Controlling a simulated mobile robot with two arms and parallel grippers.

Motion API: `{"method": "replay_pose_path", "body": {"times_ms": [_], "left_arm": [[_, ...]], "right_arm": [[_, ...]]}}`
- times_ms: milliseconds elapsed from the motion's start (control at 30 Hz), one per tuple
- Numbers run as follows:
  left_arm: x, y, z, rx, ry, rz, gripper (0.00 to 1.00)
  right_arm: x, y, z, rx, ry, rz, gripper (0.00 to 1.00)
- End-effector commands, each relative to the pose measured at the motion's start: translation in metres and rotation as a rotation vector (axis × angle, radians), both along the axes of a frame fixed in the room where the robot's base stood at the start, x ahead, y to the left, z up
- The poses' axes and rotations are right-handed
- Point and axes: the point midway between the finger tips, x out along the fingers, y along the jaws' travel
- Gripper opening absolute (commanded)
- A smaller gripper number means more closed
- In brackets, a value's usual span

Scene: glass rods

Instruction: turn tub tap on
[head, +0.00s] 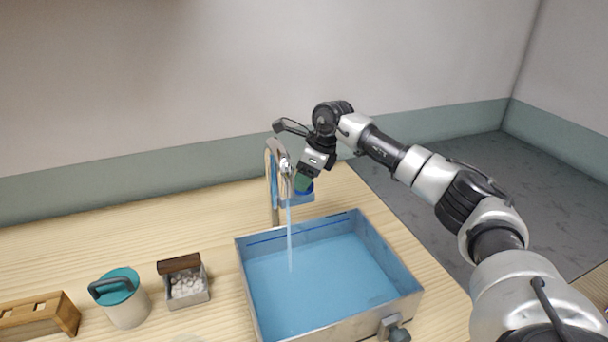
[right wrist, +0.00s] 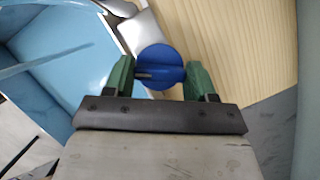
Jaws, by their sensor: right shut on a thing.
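The tap is a silver curved spout (head: 270,165) at the back of the tub (head: 246,285). A thin stream of water (head: 289,238) falls from it into the tub, which holds blue-looking water. The knob is mostly hidden behind the fingers in the head view. My left gripper is not in view.
A drain valve (head: 398,334) sticks out at the tub's front right. Left of the tub are a small box of white pebbles (head: 187,285), a white jar with a teal lid (head: 125,300) and a wooden block rack (head: 40,315). The back-left counter is clear.

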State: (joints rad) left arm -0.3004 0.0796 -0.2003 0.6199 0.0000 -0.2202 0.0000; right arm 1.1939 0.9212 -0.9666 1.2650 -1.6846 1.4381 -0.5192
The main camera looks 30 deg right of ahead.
Motion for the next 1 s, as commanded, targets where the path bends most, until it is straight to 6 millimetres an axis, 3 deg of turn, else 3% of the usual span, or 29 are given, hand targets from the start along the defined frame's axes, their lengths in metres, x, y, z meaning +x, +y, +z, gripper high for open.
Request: {"method": "replay_pose_path", "body": {"times_ms": [500,1000], "left_arm": [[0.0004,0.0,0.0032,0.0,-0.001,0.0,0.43],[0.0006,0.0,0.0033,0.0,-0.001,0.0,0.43]], "right_arm": [[0.0022,-0.001,0.0025,0.001,-0.005,0.424,0.32],[0.0025,-0.0016,0.0026,-0.002,-0.006,0.577,0.32]]}}
